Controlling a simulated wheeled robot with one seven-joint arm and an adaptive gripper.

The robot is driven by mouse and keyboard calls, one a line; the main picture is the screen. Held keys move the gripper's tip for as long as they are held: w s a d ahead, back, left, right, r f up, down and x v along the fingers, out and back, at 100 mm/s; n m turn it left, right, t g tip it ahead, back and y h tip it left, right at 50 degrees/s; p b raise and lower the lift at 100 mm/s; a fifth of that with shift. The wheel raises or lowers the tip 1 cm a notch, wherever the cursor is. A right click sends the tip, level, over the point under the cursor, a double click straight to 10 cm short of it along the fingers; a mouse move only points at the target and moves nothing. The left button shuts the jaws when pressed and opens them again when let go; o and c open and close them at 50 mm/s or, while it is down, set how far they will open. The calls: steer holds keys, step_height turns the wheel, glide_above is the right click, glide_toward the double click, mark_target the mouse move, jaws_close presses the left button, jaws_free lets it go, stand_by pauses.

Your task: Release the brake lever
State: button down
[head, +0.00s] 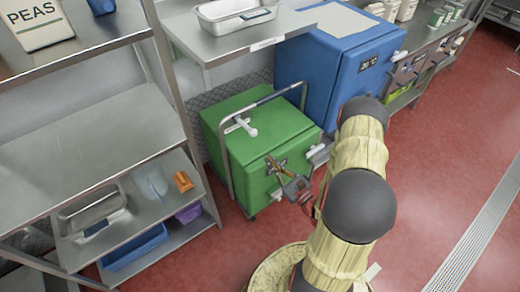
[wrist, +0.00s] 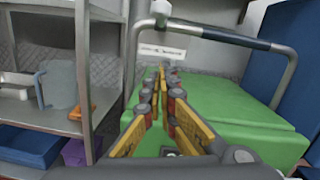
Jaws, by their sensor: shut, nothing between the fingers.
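A green wheeled box (head: 262,140) stands on the floor with a grey tubular push handle (head: 268,100) over its top. A white lever-like piece (head: 245,127) sits at the handle's left side in the head view; it may be the brake lever, but I cannot be sure. A pale piece (wrist: 160,8) shows at the handle's upper left corner in the wrist view. My gripper (head: 274,163) is in front of the box's front face, below the handle. In the wrist view my gripper (wrist: 165,70) has its fingertips together, with nothing between them.
A steel shelf rack (head: 85,150) stands close on the left, holding a metal pan, a blue bin (head: 135,248) and an orange item (head: 182,181). A blue cabinet (head: 345,65) stands right behind the green box. Red floor (head: 430,190) is open to the right.

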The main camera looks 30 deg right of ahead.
mark_target(245, 126)
steer(key=w+a+r+b, duration=0.1)
steer(key=w+r+b, duration=0.2)
steer(key=w, duration=0.7)
steer(key=shift+a+r, duration=0.35)
steer(key=shift+r, duration=0.6)
steer(key=shift+d, duration=0.1)
